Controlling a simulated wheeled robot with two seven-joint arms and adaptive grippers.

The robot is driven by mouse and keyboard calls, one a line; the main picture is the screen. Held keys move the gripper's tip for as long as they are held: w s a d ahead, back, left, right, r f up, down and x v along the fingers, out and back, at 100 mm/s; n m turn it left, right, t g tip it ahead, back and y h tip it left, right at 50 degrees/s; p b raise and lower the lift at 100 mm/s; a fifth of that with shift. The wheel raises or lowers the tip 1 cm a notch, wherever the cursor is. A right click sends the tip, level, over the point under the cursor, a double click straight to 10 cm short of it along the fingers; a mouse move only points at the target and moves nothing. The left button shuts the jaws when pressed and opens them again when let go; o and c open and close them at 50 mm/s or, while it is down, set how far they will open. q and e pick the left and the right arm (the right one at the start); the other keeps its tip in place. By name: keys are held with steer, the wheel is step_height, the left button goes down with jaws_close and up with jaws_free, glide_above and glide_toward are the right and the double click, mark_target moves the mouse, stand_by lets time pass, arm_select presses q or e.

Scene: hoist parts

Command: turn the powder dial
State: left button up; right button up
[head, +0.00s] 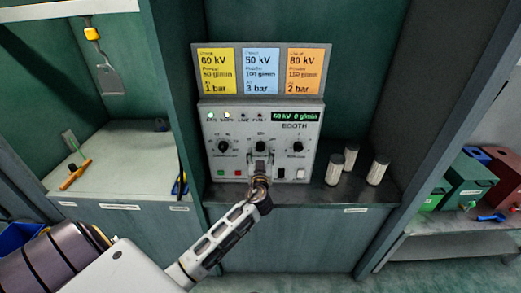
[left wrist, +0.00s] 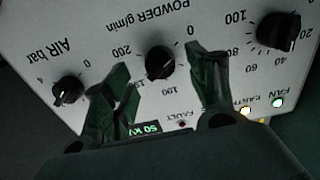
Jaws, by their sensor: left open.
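The powder dial (left wrist: 160,62) is a black knob on the white booth control panel (head: 290,195), with a printed scale from 0 to 200. In the head view it is the middle dial (head: 260,146) of three. My left gripper (head: 260,165) is in front of it and hides the panel just below. In the left wrist view, where the panel looks upside down, my left gripper (left wrist: 162,75) is open, with one finger on each side of the powder dial. I cannot tell how far the fingertips are from the panel. The panel display (head: 296,116) reads 60 kV 0 g/min.
The kV dial (head: 224,146) and air dial (head: 298,147) flank the powder dial. Three setting cards (head: 261,70) stand above the panel. Several white-capped cylinders (head: 351,157) stand right of it. A partition (head: 172,100) rises at the left.

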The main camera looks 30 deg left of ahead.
mark_target(261, 150)
arm_select(q)
steer(key=shift+p+x, duration=0.3)
steer(key=shift+x, duration=1.1)
steer(key=shift+w+a, duration=0.15)
steer(key=shift+w, duration=0.05)
arm_select(e)
steer(key=shift+a+r, duration=0.3)
steer(key=shift+r, duration=0.1)
steer(key=shift+a, duration=0.1)
arm_select(q)
steer(key=c, duration=1.1)
steer(key=shift+o, duration=0.2)
arm_select(e)
steer(key=shift+d, duration=0.25)
steer(key=shift+d+f, duration=0.1)
